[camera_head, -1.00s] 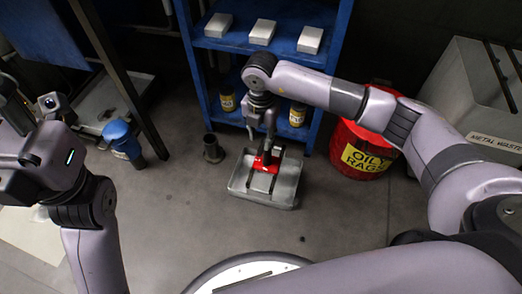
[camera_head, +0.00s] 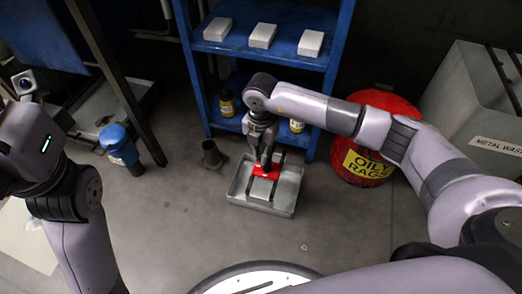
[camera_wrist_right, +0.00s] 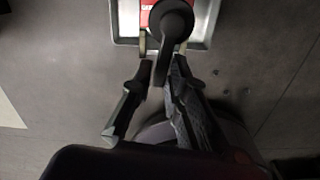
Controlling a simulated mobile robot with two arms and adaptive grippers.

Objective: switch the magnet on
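The magnet, a red block (camera_head: 265,171), stands in a grey metal tray (camera_head: 236,190) on the floor. In the wrist view, the red part (camera_wrist_right: 148,14) shows at the top with a dark shaft and round knob (camera_wrist_right: 172,20) in front of it. My right gripper (camera_head: 264,158) points down directly over the magnet. In the wrist view, the right gripper's fingers (camera_wrist_right: 163,52) stand on either side of the shaft. I cannot tell whether they press on it. The switch position is not readable. My left arm is at the left edge, with its fingers out of view.
A blue shelf (camera_head: 258,56) with white boxes (camera_head: 262,35) and small jars stands behind the tray. A red oily rags bin (camera_head: 375,150) is to its right. A dark cup (camera_head: 212,153) and a blue-topped container (camera_head: 118,143) are on its left. Floor in front is clear.

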